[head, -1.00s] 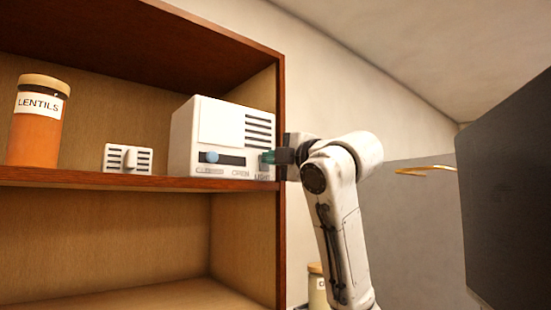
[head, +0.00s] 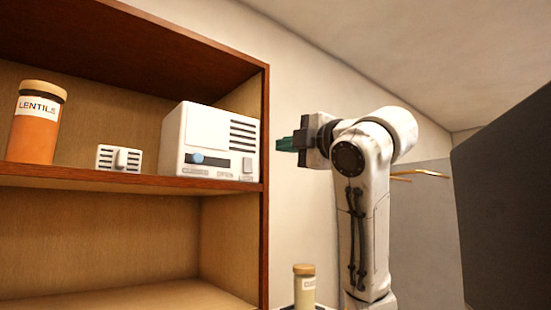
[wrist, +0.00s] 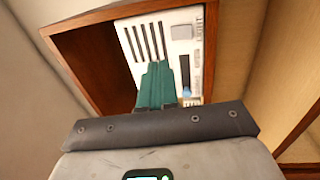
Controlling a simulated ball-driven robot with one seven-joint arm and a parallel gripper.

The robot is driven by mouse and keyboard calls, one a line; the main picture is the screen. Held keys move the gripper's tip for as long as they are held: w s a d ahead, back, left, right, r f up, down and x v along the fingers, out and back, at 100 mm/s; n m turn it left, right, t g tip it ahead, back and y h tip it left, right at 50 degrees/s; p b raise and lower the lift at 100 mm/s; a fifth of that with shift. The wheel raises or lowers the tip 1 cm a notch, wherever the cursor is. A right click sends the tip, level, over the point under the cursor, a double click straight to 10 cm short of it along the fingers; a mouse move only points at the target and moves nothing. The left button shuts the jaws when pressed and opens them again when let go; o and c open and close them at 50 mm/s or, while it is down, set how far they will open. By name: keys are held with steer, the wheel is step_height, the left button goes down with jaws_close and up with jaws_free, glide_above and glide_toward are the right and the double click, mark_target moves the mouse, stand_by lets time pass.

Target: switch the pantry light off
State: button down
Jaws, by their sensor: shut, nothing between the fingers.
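A white box (head: 208,143) with dark vent slots stands on the upper shelf. Its front has a grey square button (head: 247,166) at the right end, by a label that reads LIGHT in the wrist view, where the button (wrist: 181,32) also shows. Left of the button are a dark slot and a blue round knob (head: 197,158); the knob shows in the wrist view (wrist: 186,92) too. I cannot tell the button's on or off state. My gripper (head: 283,144), with teal fingers, is shut and empty, right of the box and apart from it. Its fingers (wrist: 157,85) point towards the box.
A lentils jar (head: 35,130) and a small white switch unit (head: 119,158) stand on the same wooden shelf (head: 60,178). The cabinet's side edge (head: 265,210) is close to my gripper. A lidded jar (head: 304,287) stands low, and a dark panel (head: 505,195) is at right.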

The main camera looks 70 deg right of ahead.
steer(key=shift+s+a+r, duration=0.1)
steer(key=shift+s+a, duration=0.25)
steer(key=shift+s, duration=0.25)
steer(key=shift+s+a+r, duration=0.1)
steer(key=shift+s+a, duration=0.25)
steer(key=shift+s, duration=0.2)
